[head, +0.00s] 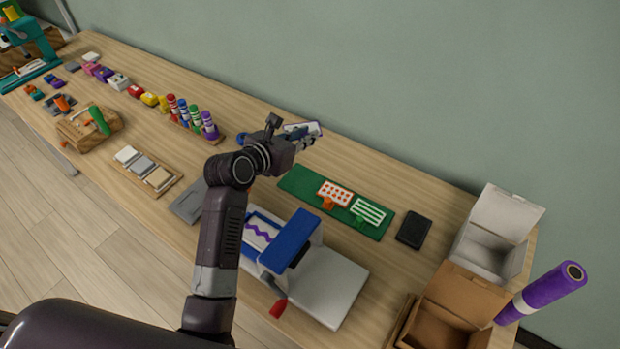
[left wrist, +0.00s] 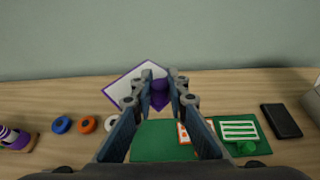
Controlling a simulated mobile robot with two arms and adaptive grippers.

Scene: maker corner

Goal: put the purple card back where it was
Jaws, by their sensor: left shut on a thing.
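My left gripper (head: 305,137) is shut on the purple card (head: 298,127), held in the air above the back of the table. In the left wrist view the purple card (left wrist: 120,92) is white with a purple edge and tilted, with a purple knob (left wrist: 159,88) between the fingertips (left wrist: 160,95). Its printed face is mostly hidden. A green mat (head: 299,183) lies below and to the right of the gripper. It bears a red-dotted card (head: 335,193) and a green-striped card (head: 368,211); its left part is bare. My right gripper is not in view.
A press with a blue block (head: 290,238) stands in front of the mat, with a purple wavy print (head: 262,231) at its left. A black pad (head: 414,230) and open boxes (head: 492,245) are at right. Several coloured bottles (head: 190,115) stand left of the gripper.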

